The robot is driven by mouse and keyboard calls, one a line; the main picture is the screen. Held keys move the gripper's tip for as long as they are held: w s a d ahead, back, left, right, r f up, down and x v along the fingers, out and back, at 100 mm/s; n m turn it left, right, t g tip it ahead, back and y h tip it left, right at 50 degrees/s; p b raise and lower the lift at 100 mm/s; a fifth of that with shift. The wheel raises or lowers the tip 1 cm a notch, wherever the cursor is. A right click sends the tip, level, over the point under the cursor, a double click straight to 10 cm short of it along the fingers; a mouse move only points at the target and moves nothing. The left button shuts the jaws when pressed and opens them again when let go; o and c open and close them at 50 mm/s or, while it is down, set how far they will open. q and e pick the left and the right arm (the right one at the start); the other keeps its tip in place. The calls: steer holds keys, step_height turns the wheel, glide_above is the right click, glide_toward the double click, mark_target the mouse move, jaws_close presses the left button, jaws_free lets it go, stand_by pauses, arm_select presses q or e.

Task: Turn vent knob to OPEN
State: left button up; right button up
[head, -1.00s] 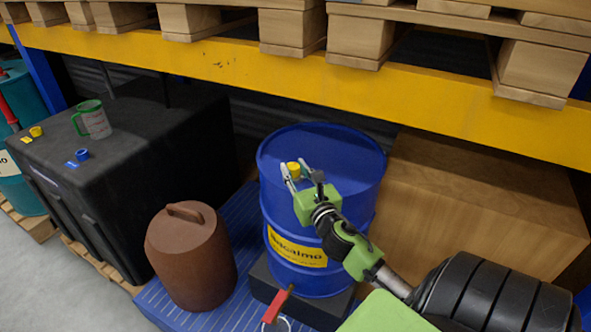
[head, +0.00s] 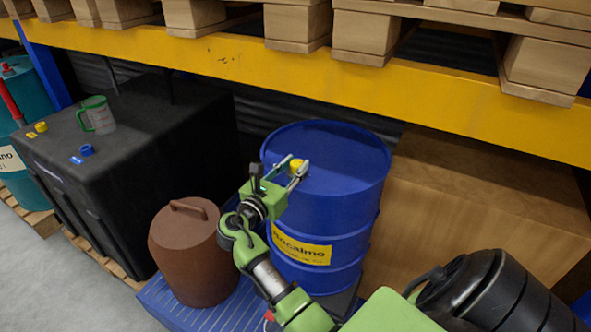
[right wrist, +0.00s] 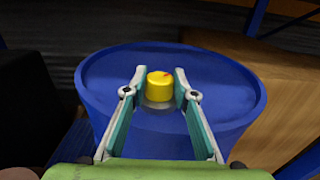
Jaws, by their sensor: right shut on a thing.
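The vent knob is a small yellow cap (head: 296,164) on top of the blue drum (head: 345,150). I cannot read any OPEN marking on the drum top. My left gripper is not in view.
A brown lidded can (head: 188,255) stands left of the drum on a blue pallet (head: 160,305). A black tank (head: 110,170) with a green-handled mug (head: 98,116) is further left. A wooden crate (head: 480,220) stands close at right. A yellow rack beam (head: 300,83) crosses above.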

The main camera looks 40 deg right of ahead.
steer(key=m+g, duration=0.1)
steer(key=m+g+b, duration=0.1)
steer(key=g, duration=0.1)
steer(key=shift+w+a+f+h, duration=0.1)
steer(key=shift+w+f+h, duration=0.05)
steer(key=shift+w+h, duration=0.15)
steer(key=m+g+b, duration=0.1)
steer(key=g+b, duration=0.1)
steer(key=m+g+b, duration=0.2)
steer(key=g, duration=0.1)
steer(key=shift+w+f, duration=0.1)
steer(key=shift+w, duration=0.05)
steer(key=shift+r+m+g+b, duration=0.2)
steer(key=shift+m+g+b, duration=0.9)
steer(key=shift+g+b, duration=0.4)
steer(key=shift+y, duration=0.4)
steer(key=o, duration=1.1)
steer(key=shift+d, duration=0.2)
steer(key=shift+a, duration=0.1)
steer(key=shift+v, duration=3.7)
steer(key=shift+w+f, duration=0.1)
steer(key=shift+w, duration=0.05)
